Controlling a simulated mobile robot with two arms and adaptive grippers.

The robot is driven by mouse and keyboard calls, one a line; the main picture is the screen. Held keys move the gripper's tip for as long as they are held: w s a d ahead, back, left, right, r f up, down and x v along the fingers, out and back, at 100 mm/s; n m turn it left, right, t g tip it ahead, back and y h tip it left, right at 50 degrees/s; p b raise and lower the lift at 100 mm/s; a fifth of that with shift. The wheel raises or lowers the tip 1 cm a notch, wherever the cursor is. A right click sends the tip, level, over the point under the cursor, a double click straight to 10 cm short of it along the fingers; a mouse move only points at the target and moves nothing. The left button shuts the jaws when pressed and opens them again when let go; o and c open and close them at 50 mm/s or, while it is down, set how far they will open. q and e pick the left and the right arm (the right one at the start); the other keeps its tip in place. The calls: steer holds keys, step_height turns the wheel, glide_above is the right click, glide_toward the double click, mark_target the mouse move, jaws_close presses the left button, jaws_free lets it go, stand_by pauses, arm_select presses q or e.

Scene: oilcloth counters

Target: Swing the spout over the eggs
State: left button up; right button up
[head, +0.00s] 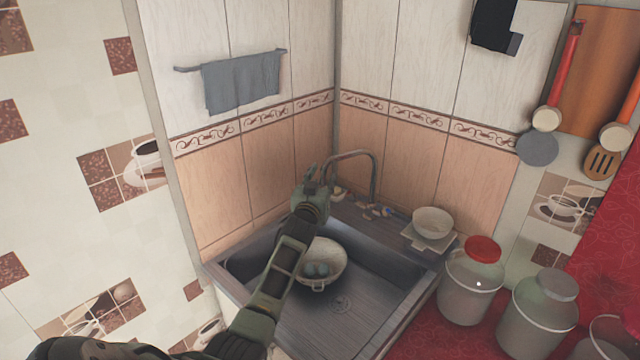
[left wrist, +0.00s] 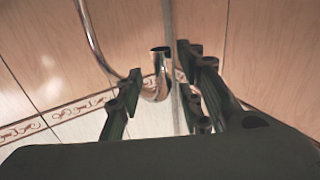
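The spout (head: 374,170) is a thin metal gooseneck at the sink's back edge, arching left toward my left gripper. Greyish eggs (head: 316,269) lie in a pale colander (head: 330,252) in the sink, in front and left of the spout's base and partly behind my arm. My left gripper (head: 324,178) is raised at the spout's free end. In the left wrist view its fingers (left wrist: 160,92) are apart, with the spout's upturned-looking end (left wrist: 158,72) showing between them. A gap shows on the left; contact on the right is unclear. My right gripper is out of view.
The sink (head: 375,305) is mostly bare right of the colander. A bowl (head: 433,221) stands on its back right corner. Lidded jars (head: 468,290) line the red counter at right. Tiled walls close in behind; a towel (head: 240,82) hangs at left.

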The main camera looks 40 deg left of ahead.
arm_select(q)
steer(key=shift+s+d+f, duration=0.2)
steer(key=shift+s+d, duration=0.05)
steer(key=shift+s, duration=0.3)
steer(key=v, duration=1.1)
steer(key=shift+r, duration=0.3)
steer(key=shift+a, duration=0.1)
